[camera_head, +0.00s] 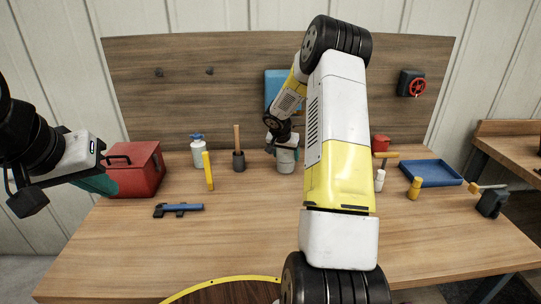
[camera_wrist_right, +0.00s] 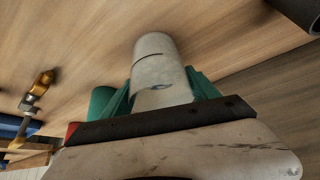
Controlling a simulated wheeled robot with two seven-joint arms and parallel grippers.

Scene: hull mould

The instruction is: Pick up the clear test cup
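The test cup (camera_head: 286,167) looks pale grey and stands on the bench near the back, at the middle of the head view. In the right wrist view it is a grey cylinder (camera_wrist_right: 156,62) with a dark line across it. My right gripper (camera_wrist_right: 160,88) has its green fingers on either side of the cup, close against it. Whether they grip it or leave a small gap does not show. In the head view my right arm and wrist hide part of this. My left gripper (camera_head: 96,184) is at the left, over the bench edge by the red box; its opening does not show.
A dark pot with a wooden handle (camera_head: 239,160), a yellow stick (camera_head: 208,171) and a white bottle (camera_head: 198,152) stand left of the cup. A blue clamp (camera_head: 178,210) lies in front. A red toolbox (camera_head: 139,174) is left, a blue tray (camera_head: 430,173) right.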

